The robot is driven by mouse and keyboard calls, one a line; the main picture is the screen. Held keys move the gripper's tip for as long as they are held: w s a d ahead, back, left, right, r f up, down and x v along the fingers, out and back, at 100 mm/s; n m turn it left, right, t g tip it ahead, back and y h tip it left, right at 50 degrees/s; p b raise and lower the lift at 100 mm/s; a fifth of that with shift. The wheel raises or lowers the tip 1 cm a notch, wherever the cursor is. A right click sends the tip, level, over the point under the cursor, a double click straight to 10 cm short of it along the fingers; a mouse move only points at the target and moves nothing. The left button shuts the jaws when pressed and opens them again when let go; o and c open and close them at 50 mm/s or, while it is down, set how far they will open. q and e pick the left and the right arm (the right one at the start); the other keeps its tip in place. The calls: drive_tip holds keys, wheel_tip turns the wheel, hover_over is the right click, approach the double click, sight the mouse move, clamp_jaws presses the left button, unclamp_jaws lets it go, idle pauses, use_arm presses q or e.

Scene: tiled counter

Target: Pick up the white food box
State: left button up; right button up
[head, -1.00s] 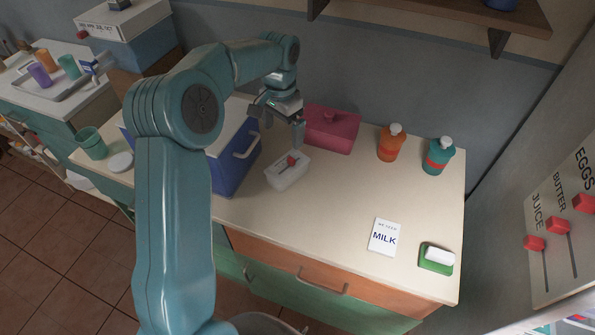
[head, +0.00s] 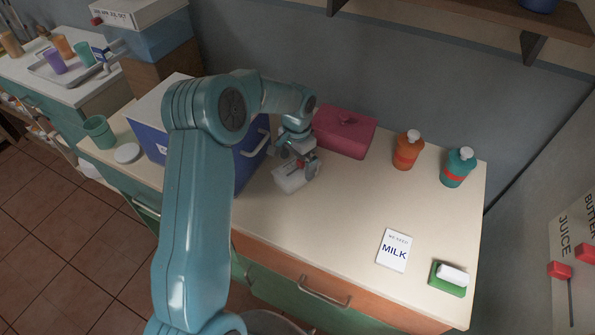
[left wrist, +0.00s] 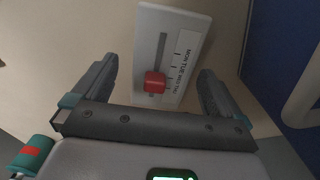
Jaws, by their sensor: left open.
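The white food box (head: 288,180) stands on the counter, right of the blue cooler. In the left wrist view the white food box (left wrist: 190,28) shows its top, with a red slider knob in a slot and a strip of day labels. My left gripper (head: 300,170) is over the box and hides part of it in the head view. In the left wrist view my left gripper (left wrist: 158,85) is open, with one finger on each side of the box. I cannot tell whether the fingers touch it. My right gripper is not in view.
The blue cooler (head: 247,165) with a white handle stands close on the left. A dark pink box (head: 345,133) is just behind. An orange bottle (head: 407,150) and a teal bottle (head: 457,167) stand farther right. The counter's middle (head: 340,215) is clear.

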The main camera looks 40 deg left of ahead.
sight(297, 165)
use_arm(q)
drive_tip(key=shift+s+a+f, duration=0.1)
drive_tip(key=shift+s+f, duration=0.1)
drive_tip(key=shift+f, duration=0.1)
drive_tip(key=f, duration=0.1)
drive_tip(key=f+p, duration=0.1)
drive_tip(key=f, duration=0.2)
drive_tip(key=shift+w, duration=0.35)
drive_tip(key=shift+f+p, duration=0.3)
drive_tip(key=shift+f, duration=0.05)
drive_tip(key=shift+s+a, duration=0.1)
drive_tip(key=shift+a, duration=0.05)
drive_tip(key=shift+s, duration=0.1)
drive_tip(key=c, duration=1.1)
drive_tip(key=shift+w+r, duration=0.25)
drive_tip(key=shift+r, duration=0.15)
drive_tip(key=shift+s+r+b, duration=0.1)
drive_tip(key=shift+r+b, duration=0.75)
drive_tip(key=shift+r, duration=8.8)
